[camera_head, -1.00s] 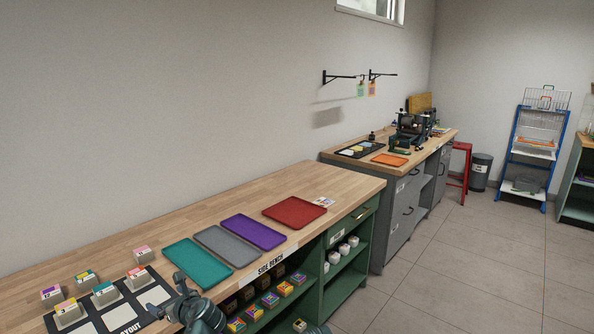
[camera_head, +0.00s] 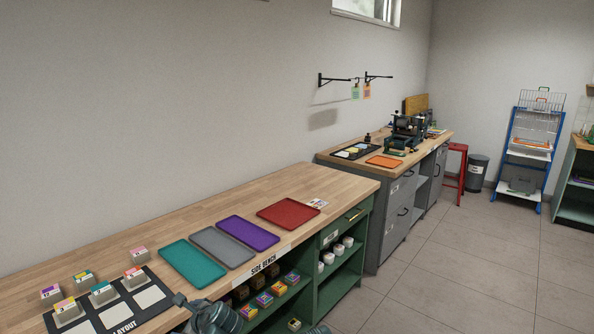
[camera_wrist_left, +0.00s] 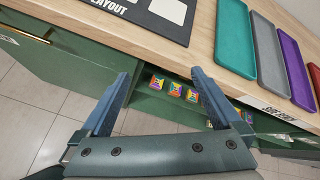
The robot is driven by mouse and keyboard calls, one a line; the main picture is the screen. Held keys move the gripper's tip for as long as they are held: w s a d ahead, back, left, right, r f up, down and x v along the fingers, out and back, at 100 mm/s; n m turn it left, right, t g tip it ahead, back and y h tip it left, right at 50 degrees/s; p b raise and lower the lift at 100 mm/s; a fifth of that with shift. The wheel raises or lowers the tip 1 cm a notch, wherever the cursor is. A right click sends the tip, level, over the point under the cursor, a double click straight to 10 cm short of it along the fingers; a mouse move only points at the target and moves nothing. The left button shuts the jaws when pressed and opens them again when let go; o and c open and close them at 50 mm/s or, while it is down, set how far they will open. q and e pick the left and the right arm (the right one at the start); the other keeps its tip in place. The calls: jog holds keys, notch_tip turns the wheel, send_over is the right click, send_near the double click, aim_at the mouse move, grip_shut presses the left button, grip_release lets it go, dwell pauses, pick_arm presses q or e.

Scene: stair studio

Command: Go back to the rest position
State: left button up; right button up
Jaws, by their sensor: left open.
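My left gripper shows in the left wrist view (camera_wrist_left: 165,95) with its two fingers spread wide and nothing between them. It is in front of the side bench's front edge, with the open green shelf beyond its fingers. In the head view my left arm's end (camera_head: 212,316) is at the bottom, by the front edge of the bench (camera_head: 180,222); its fingertips do not show clearly there. A small piece of my other arm may show at the bottom edge, but my right gripper is not in view.
The bench holds a black layout board (camera_head: 90,324) with several labelled blocks (camera_head: 103,293), and teal (camera_head: 192,264), grey (camera_head: 222,247), purple (camera_head: 248,234) and red (camera_head: 288,213) trays. Colourful boxes (camera_head: 264,299) and white cups (camera_head: 337,249) sit on shelves below. The floor (camera_head: 460,270) at right is clear.

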pick_arm(q)
jog(key=s+d+f+n+g+h+p, duration=0.1)
jog(key=s+d+n+g+h+p, duration=0.2)
jog(key=s+d+n, duration=0.5)
jog(key=s+d+n+g+h+p, duration=0.3)
jog(key=s+d+n, duration=0.5)
jog(key=d, duration=0.7)
jog(key=shift+s+d+f+g+h+p, duration=0.15)
jog(key=shift+s+f+g+h+p, duration=0.25)
jog(key=shift+s+g+h, duration=0.3)
